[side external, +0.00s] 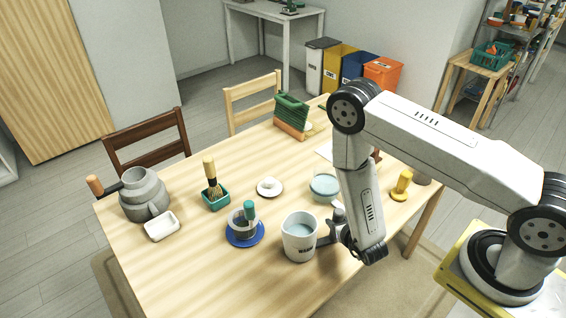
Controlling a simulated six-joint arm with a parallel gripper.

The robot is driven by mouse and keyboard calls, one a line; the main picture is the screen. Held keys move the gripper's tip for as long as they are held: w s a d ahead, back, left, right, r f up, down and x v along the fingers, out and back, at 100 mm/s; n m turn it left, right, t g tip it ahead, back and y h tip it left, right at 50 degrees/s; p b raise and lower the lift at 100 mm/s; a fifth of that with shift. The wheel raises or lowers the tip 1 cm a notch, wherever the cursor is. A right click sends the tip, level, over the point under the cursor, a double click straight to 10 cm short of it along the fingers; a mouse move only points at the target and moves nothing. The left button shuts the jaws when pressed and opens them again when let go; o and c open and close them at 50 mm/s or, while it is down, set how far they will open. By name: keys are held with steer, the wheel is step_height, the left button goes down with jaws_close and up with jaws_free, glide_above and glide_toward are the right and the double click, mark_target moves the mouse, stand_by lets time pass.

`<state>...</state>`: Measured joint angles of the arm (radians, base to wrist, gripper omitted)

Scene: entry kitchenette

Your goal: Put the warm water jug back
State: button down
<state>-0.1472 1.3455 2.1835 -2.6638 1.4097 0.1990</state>
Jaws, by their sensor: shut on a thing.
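The warm water jug (299,238) is a white, upright, cup-shaped vessel near the front edge of the table, with dark lettering on its side and pale water inside. My gripper (326,239) comes in from the right and is shut on the jug's right side. My wrist hides part of that side, and the fingertips are hard to make out. I cannot tell whether the jug's base touches the table.
Left of the jug, a bowl with a green-handled tool stands on a blue saucer (244,241). Behind are a glass bowl of bluish water (324,187) and a small white dish (269,187). A yellow stand (401,187) is at right. Bare table (215,275) lies front left.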

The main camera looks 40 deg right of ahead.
stand_by(0.3)
steer(key=shift+c, duration=1.3)
jaws_free()
steer(key=shift+f, duration=0.1)
steer(key=v, duration=1.2)
